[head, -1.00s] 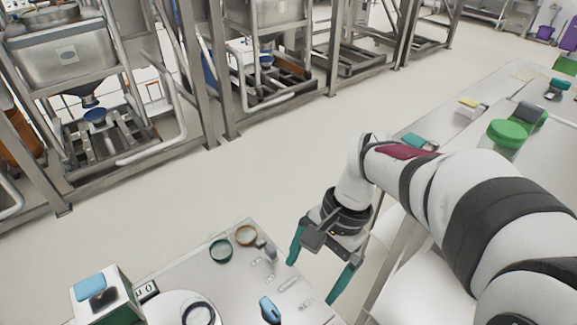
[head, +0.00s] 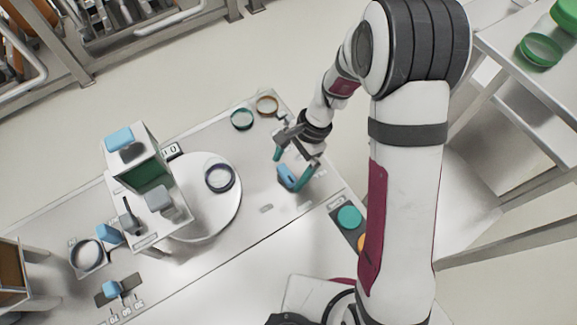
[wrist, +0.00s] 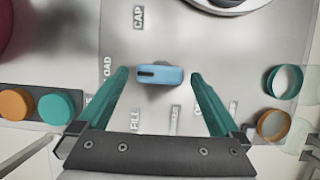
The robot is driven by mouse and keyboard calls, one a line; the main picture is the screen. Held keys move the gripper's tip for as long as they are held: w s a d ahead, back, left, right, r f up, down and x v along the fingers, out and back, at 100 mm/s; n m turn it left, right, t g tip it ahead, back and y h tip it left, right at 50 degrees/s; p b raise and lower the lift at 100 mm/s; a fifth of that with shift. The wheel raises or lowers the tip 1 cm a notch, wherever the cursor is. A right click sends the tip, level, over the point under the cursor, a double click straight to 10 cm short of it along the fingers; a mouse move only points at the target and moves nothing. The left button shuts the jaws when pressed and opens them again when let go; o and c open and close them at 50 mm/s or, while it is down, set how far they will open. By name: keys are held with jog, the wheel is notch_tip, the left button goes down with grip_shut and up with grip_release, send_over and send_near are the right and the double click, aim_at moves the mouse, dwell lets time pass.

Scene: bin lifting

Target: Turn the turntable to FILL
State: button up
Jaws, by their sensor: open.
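The turntable (head: 228,205), a round white disc, carries a dark-rimmed ring (head: 219,178). Its edge also shows at the top of the wrist view (wrist: 262,4). To its right on the table is a blue handle (head: 286,177), seen from above in the wrist view (wrist: 172,75) lying crosswise. Labels surround it: CAP (wrist: 138,17), one ending in OAD (wrist: 107,68), and a partly hidden one ending in LL (wrist: 134,121). My gripper (wrist: 159,75) is open, its teal fingers on either side of the handle with gaps. In the head view my gripper (head: 290,170) is over the handle.
A white box station (head: 145,185) with a blue top stands left of the turntable. Green (head: 242,119) and orange (head: 267,105) rings lie at the far edge. Teal (head: 349,217) and orange buttons sit to the right of the handle.

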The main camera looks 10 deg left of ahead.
jog(key=shift+s+a+f, duration=0.15)
jog(key=shift+f, duration=0.35)
jog(key=c, duration=1.3)
jog(key=shift+n, duration=0.4)
jog(key=n+h, duration=0.1)
jog(key=n, duration=0.2)
jog(key=n+g+h, duration=0.1)
jog(key=n, duration=0.1)
jog(key=shift+w+a+n, duration=0.1)
jog(key=shift+w+n, duration=0.1)
jog(key=shift+n, duration=0.2)
jog(key=n+h, duration=0.1)
jog(key=n, duration=0.2)
jog(key=n+h, duration=0.1)
jog(key=n, duration=0.2)
jog(key=shift+a+h, duration=0.15)
jog(key=shift+h, duration=0.15)
jog(key=shift+n, duration=0.3)
jog(key=o, duration=1.3)
